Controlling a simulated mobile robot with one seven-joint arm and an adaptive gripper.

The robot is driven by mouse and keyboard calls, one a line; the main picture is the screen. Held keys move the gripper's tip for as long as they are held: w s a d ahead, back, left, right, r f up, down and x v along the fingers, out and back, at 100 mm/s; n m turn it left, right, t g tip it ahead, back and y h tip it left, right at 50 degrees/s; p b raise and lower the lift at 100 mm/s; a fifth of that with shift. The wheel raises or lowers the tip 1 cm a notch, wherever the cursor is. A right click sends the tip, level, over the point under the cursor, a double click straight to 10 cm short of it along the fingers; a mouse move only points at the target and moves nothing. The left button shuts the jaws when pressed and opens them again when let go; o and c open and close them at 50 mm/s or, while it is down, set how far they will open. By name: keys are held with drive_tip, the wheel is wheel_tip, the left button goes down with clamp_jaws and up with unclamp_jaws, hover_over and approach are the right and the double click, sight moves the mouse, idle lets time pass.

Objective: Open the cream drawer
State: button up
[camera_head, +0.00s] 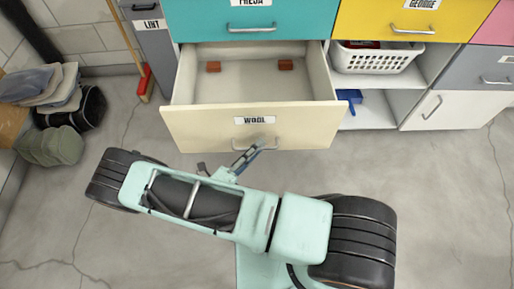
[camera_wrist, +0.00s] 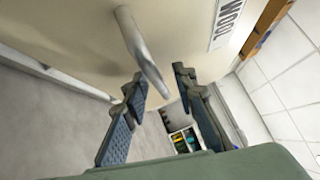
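The cream drawer (camera_head: 200,128), labelled WOOL, is pulled well out, and its inside is visible from above. Two small reddish-brown blocks lie at its back. Its front also fills the upper part of the wrist view (camera_wrist: 75,35). A curved metal handle (camera_wrist: 140,48) is on that front. My gripper (camera_head: 256,148) is at the drawer front, by the handle. In the wrist view, my gripper's two fingers (camera_wrist: 159,82) are apart, with the lower end of the handle between the tips. A gap shows beside the handle, and firm contact cannot be seen.
A teal drawer (camera_head: 215,22) and a yellow drawer (camera_head: 375,22) are above. A white basket (camera_head: 377,60) sits on the shelf to the right, with a white cupboard door (camera_head: 450,110) beyond. A broom (camera_head: 145,82) and bags (camera_head: 50,145) stand left. Floor in front is clear around my base.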

clamp_jaws()
idle(0.5)
